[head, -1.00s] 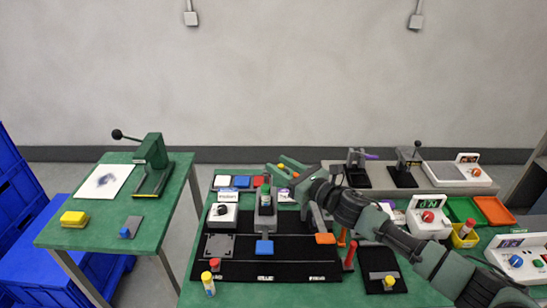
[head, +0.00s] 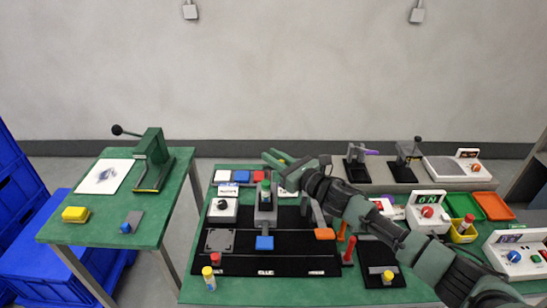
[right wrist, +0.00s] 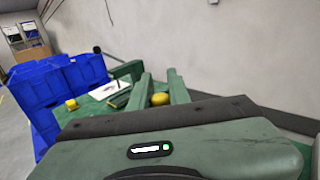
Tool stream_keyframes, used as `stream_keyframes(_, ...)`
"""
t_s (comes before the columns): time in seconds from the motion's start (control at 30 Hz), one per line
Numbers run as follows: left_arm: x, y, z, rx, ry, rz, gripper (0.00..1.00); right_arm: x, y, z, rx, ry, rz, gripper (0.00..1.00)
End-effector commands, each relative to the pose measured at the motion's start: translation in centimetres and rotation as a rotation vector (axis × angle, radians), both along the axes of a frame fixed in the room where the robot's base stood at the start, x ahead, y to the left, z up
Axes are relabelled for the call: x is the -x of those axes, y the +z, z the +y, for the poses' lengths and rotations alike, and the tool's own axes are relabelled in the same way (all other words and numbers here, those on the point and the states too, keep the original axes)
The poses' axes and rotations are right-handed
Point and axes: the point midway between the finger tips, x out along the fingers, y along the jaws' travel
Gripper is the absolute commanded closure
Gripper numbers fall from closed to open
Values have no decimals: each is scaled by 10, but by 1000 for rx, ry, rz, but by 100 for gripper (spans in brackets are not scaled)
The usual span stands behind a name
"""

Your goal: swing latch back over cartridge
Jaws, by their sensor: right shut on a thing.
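My right gripper (head: 273,158) reaches in from the right over the back of the black mat. Its two green fingers hold a small yellow knob (head: 281,161), apparently the latch's handle. The right wrist view shows this knob (right wrist: 160,99) between the fingers, which are set some way apart. The latch's arm is hidden by the gripper and wrist. The grey upright holder (head: 265,217), with a green-topped piece (head: 265,186), stands just in front of and below the gripper. I cannot tell how the latch lies relative to the cartridge. My left gripper is not in view.
A red post (head: 349,250) stands under my right arm. Switch boxes and trays crowd the right side.

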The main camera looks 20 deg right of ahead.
Motion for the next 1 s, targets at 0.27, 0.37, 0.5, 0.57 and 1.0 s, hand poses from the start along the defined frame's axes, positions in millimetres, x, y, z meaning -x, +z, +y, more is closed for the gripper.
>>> stream_keyframes(0.27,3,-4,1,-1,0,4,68,4,-2,0,-3,-114,1,100)
stream_keyframes(0.37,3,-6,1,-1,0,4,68,7,-2,0,-4,-189,1,100)
stream_keyframes(0.5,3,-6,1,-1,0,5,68,10,-1,0,-5,-314,1,100)
stream_keyframes(0.57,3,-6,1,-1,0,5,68,12,0,-1,-6,-372,1,100)
stream_keyframes(1.0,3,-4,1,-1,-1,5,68,23,0,1,-5,-791,3,100)
